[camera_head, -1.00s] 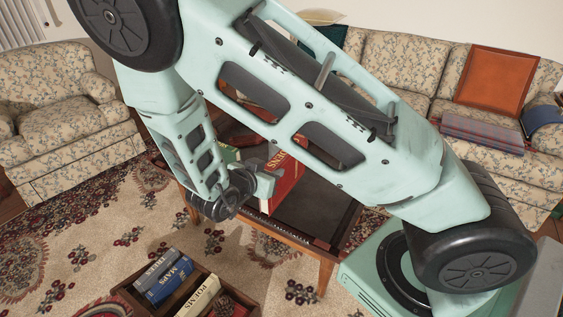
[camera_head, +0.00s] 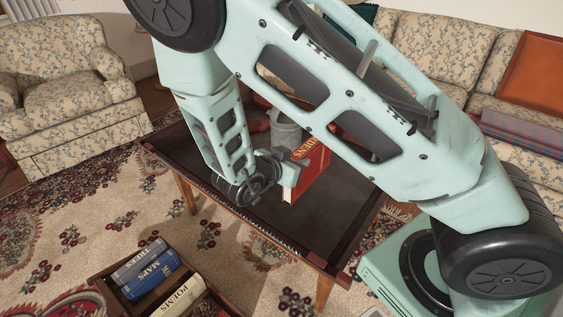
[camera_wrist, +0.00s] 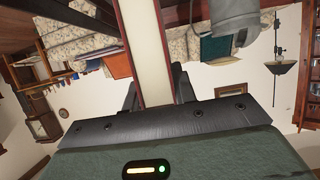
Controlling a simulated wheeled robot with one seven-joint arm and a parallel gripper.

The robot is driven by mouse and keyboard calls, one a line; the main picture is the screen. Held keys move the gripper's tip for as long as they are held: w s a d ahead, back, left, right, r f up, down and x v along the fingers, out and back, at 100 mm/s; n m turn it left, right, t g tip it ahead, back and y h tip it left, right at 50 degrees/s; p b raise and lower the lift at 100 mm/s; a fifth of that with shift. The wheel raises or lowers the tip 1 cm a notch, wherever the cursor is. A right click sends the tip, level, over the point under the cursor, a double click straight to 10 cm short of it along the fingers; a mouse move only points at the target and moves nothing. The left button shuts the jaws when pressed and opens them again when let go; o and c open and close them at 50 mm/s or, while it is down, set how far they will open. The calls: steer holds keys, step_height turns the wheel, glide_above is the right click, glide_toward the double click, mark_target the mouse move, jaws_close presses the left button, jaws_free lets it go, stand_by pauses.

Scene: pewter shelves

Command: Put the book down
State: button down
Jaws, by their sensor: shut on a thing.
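A red book (camera_head: 311,171) with pale lettering ending in "DENS" is held upright in my gripper (camera_head: 288,168) over the dark-topped wooden table (camera_head: 330,225). In the wrist view the book (camera_wrist: 149,60) shows its pale page edges between my gripper's fingers (camera_wrist: 155,92), which are shut on it. My arm hides part of the book and table. I cannot tell whether the book's lower edge touches the table top.
A grey metal can (camera_head: 287,131) stands just behind the book. A wooden crate with a grey book (camera_head: 139,260), a blue "MAPS" book (camera_head: 150,275) and a "POEMS" book (camera_head: 180,299) is in front. The table's front part is clear.

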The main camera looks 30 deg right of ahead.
mark_target(295, 190)
steer(key=shift+d+f+b, duration=0.2)
steer(key=shift+f+b, duration=1.7)
steer(key=shift+f, duration=3.3)
steer(key=shift+f, duration=0.2)
steer(key=c, duration=1.1)
jaws_free()
